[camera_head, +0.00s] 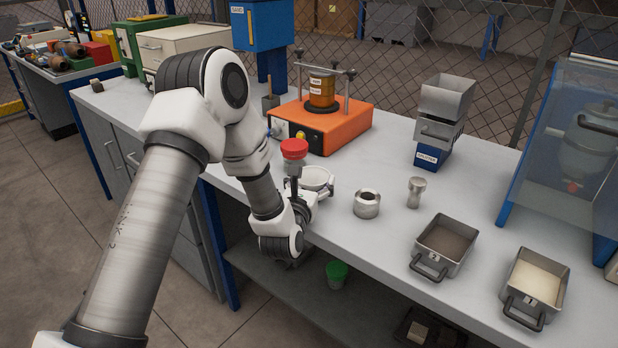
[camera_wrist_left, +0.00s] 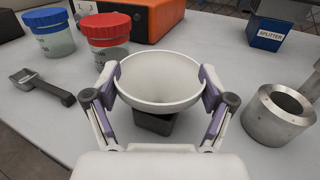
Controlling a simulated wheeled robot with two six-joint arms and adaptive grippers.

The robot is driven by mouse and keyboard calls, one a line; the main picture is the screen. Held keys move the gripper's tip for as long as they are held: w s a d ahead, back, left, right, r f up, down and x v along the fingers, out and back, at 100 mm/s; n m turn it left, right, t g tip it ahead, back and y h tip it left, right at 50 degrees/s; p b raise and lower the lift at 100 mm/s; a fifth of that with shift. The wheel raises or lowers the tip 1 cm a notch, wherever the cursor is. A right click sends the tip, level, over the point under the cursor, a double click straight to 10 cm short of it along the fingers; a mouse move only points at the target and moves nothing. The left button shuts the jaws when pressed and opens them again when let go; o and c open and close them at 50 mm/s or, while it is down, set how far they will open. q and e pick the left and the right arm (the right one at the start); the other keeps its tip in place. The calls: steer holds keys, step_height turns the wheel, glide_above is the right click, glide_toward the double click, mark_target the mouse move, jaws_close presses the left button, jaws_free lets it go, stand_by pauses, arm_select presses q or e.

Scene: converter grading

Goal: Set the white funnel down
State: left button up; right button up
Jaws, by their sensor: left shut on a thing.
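The white funnel (camera_head: 317,178) is above the bench top near its front edge, and its wide mouth faces up. In the left wrist view the funnel (camera_wrist_left: 160,78) sits between the two fingers of my left gripper (camera_wrist_left: 159,86). My left gripper (camera_head: 312,190) is shut on the funnel's rim from both sides. A dark square-edged piece (camera_wrist_left: 155,123) shows just below the funnel; I cannot tell whether they touch. The funnel's lower end is hidden. My right gripper is not in view.
Near the funnel are a red-lidded jar (camera_head: 293,153), a blue-lidded jar (camera_wrist_left: 50,32), a scoop (camera_wrist_left: 42,87) and a steel ring-shaped cylinder (camera_head: 367,204). The orange machine (camera_head: 342,130) stands behind. Two handled trays (camera_head: 443,246) (camera_head: 535,287) stand at right. Bare bench lies between cylinder and splitter (camera_head: 433,155).

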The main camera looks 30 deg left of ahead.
arm_select(q)
steer(key=shift+a, duration=0.1)
steer(key=shift+c, duration=0.4)
steer(key=shift+s+d+r+b, duration=0.1)
steer(key=shift+s+d+b, duration=0.1)
steer(key=shift+s+b, duration=0.15)
steer(key=shift+w+f, duration=0.2)
steer(key=shift+f, duration=0.1)
steer(key=o, duration=0.9)
steer(key=shift+a, duration=0.1)
steer(key=shift+s+r, duration=0.1)
steer(key=shift+r, duration=0.05)
